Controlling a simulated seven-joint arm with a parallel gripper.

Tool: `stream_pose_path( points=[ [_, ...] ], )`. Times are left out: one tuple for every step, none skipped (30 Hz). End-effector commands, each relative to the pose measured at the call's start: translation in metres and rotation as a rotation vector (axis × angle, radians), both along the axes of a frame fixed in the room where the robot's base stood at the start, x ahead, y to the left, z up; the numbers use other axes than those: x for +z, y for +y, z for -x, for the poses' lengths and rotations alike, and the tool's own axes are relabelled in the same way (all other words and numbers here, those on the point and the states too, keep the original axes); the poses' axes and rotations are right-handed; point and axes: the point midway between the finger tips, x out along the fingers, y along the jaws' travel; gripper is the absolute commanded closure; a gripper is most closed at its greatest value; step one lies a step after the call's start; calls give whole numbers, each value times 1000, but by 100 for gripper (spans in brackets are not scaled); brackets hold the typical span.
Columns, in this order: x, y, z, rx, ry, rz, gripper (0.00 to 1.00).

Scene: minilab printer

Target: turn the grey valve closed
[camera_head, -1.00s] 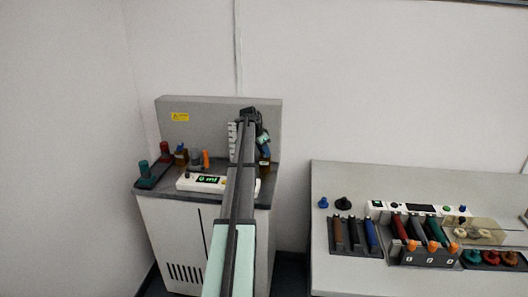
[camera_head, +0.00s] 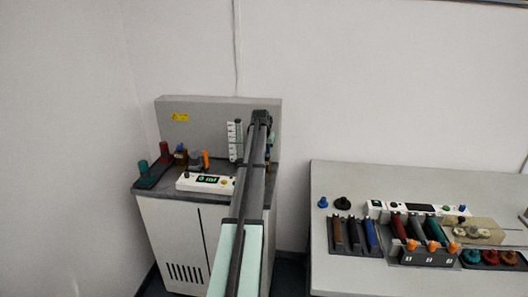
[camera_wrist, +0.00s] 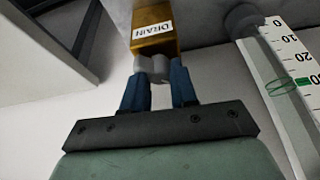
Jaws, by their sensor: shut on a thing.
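The grey valve (camera_wrist: 155,66) sits against a yellow-brown block (camera_wrist: 155,30) with a white DRAIN label in the wrist view. My gripper (camera_wrist: 155,76) is shut on this grey valve, with one blue finger on each side of it. The valve's far side and how far it is turned are hard to make out. In the head view, my arm hides the valve and most of the gripper at the right end of the grey machine (camera_head: 215,110).
A white scale (camera_wrist: 290,70) with a green mark stands right of the block and also shows on the machine (camera_head: 235,141). A white panel with a display (camera_head: 205,183) lies on the machine's ledge. A bench (camera_head: 420,180) with racks stands to the right.

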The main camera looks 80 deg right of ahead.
Motion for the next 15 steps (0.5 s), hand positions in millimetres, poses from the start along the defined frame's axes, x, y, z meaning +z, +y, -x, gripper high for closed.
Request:
stream_pose_path(
  points=[
    [0,0,1,45,-1,0,100],
    [0,0,1,73,0,0,100],
    [0,0,1,110,-1,0,100],
    [0,0,2,139,0,0,100],
    [0,0,2,167,-1,0,100],
    [0,0,2,206,0,0,100],
    [0,0,2,234,0,0,100],
    [0,0,3,262,0,0,100],
    [0,-1,3,300,0,0,100],
    [0,-1,3,329,-1,0,100],
    [0,-1,3,357,0,0,100],
    [0,-1,3,394,-1,0,100],
    [0,-1,3,421,0,0,100],
    [0,-1,3,449,0,0,100],
    [0,-1,3,485,-1,-1,100]
  ],
)
